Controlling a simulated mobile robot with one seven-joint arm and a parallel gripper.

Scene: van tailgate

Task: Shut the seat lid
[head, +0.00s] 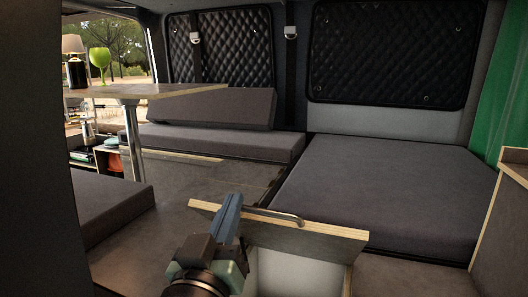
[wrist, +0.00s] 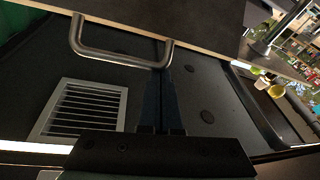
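The seat lid (head: 318,231) is a flat panel with a pale plywood edge. It stands raised and tilted over a white-walled compartment (head: 300,272) in the head view. A bent metal handle (head: 275,214) is fixed to the lid; in the wrist view the handle (wrist: 118,56) hangs from the lid (wrist: 185,18) at the top. My gripper (head: 231,205) has blue fingers, which look shut together with nothing visible between them. In the wrist view the fingertips (wrist: 163,80) are just below the handle's right end; I cannot tell whether they touch it.
A grey cushion (head: 385,185) lies behind the lid at right, and a bench with cushions (head: 215,140) at the back. A table (head: 160,91) holds a lamp and green glass (head: 100,58). A vent grille (wrist: 84,108) shows in the wrist view.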

